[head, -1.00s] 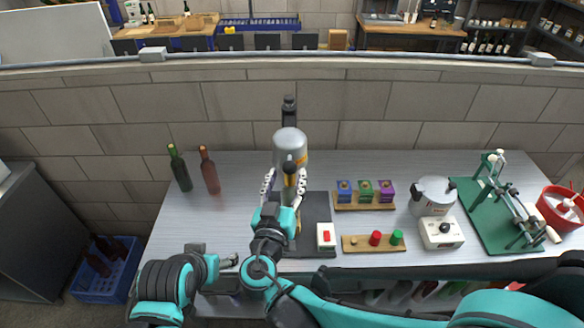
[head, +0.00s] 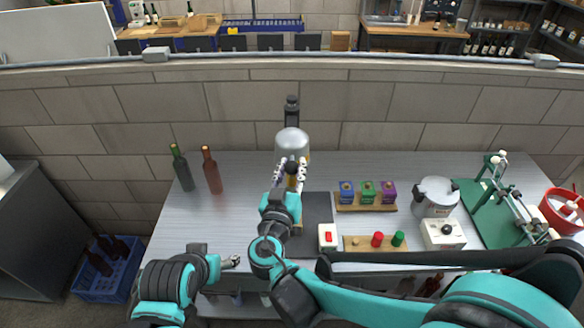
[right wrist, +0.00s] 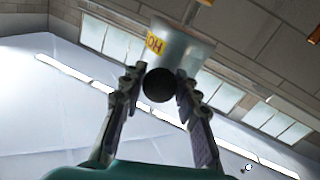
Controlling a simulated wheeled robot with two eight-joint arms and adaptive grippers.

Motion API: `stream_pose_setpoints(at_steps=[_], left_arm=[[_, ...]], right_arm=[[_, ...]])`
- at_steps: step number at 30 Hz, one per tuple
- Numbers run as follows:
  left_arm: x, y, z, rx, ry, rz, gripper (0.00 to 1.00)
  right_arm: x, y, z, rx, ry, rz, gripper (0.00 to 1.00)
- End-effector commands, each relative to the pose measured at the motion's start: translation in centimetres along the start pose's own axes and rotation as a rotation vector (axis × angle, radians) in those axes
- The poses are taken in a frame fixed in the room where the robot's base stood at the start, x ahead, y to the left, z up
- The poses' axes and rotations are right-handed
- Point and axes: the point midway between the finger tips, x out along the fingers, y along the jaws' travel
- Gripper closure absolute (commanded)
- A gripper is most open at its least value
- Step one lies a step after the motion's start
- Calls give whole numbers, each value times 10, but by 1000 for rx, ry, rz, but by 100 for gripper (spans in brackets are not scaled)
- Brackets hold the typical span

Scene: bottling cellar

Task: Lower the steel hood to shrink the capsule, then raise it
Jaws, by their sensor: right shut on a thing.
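The steel hood (head: 292,142) is a shiny upright cylinder on a dark post at the back middle of the bench. It stands over a dark base plate (head: 318,210). In the right wrist view the hood (right wrist: 185,50) bears a yellow label, and a black ball knob (right wrist: 158,85) sits in front of it. My right gripper (head: 291,172) is in front of the hood, with its fingers closed on the knob from both sides. The capsule and any bottle below the hood are hidden behind my gripper. My left gripper (head: 232,261) is low at the bench's front edge, small and unclear.
A white box with a red switch (head: 328,237) is on the base plate's right. Green (head: 181,168) and brown (head: 212,171) bottles stand at the left. Boards with coloured boxes (head: 367,207) and caps (head: 360,244), and a steel pot (head: 436,196), are at the right.

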Motion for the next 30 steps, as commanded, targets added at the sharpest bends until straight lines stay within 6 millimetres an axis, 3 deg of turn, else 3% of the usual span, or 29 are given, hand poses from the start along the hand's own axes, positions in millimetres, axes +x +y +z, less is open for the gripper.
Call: stream_pose_setpoints(at_steps=[5,18,22,30], left_arm=[[14,0,10,0,0,0,29],[75,0,54,0,0,0,29],[81,0,58,0,0,0,29],[79,0,57,0,0,0,29]], right_arm=[[0,-4,19,0,0,0,100],[0,-20,101,1,-1,0,100],[0,-21,109,1,-2,0,100],[-1,-21,108,4,-5,-1,100]])
